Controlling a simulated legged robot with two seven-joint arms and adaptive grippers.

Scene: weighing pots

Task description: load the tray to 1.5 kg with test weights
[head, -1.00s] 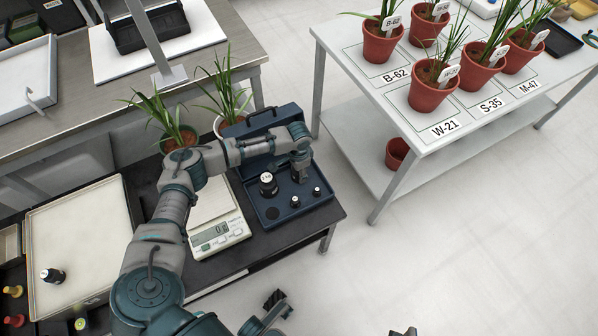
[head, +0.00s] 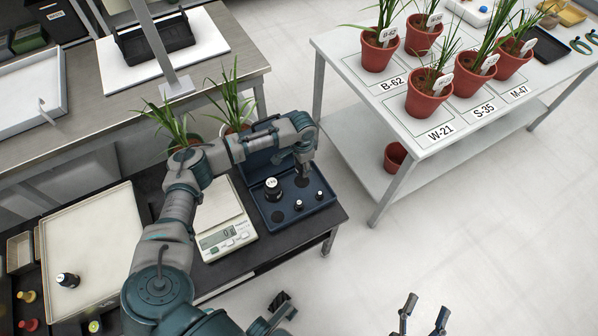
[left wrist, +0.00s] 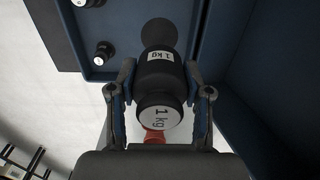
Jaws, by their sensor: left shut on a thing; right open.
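My left gripper (head: 304,170) is over the open blue weight case (head: 324,202). It is shut on a black 1 kg weight (left wrist: 158,72), which sits between its fingers in the left wrist view. A dark round recess (head: 302,182) shows empty in the case below. Another large black weight (head: 272,189) and two small ones (head: 299,205) (head: 319,195) stand in the case. A large cream tray (head: 85,225) lies at the left with one black weight (head: 67,280) on it; its label is unreadable. My right gripper (head: 424,314) is open and empty at the bottom edge.
A scale (head: 228,237) stands between tray and case, partly behind my left arm. Potted plants (head: 180,137) stand behind. A white table (head: 375,82) with several labelled red pots is at the right. Small coloured knobs (head: 27,296) are at the far left. The floor (head: 450,230) is clear.

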